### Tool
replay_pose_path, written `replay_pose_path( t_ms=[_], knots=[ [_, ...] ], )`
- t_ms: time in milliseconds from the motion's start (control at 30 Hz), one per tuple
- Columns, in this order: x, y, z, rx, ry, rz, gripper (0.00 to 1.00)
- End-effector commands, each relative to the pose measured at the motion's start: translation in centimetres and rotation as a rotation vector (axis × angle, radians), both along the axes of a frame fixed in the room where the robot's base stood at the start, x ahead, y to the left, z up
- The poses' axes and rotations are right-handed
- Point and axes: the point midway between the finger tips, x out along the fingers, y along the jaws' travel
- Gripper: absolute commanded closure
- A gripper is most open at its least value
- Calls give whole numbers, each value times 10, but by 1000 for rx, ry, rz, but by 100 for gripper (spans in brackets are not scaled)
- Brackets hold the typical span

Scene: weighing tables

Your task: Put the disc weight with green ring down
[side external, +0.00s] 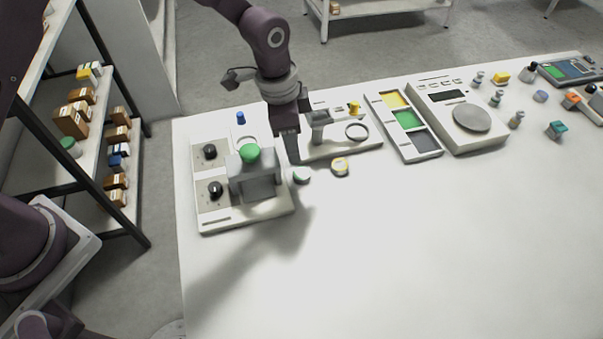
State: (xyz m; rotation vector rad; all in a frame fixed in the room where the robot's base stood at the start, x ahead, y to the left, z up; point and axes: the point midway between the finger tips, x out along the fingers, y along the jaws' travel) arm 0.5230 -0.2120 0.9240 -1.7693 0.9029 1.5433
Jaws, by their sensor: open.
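The disc weight with green ring (301,176) is small and dark, with green at its rim. It lies on the white table (390,240), just right of a device with two black knobs. My gripper (292,160) points down just behind and above it. The gripper is open, and the fingers look nearly edge-on from this side. I cannot tell whether a fingertip touches the disc. A similar disc with a yellow ring (340,167) lies to its right.
The knobbed device (215,222) carries a grey block with a green ball (250,153). The front table is clear.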

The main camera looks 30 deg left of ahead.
Motion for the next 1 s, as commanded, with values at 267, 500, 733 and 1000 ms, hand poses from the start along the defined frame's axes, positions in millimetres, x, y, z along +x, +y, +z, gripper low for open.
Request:
replay_pose_path(
  t_ms=[267,500,733,1000],
  knots=[
    [2,-10,-44,-1,17,-30,59],
    [7,-15,-85,-1,19,-27,59],
    [8,-16,-90,-1,16,-26,59],
    [8,-15,-89,-1,16,-26,100]
  ],
)
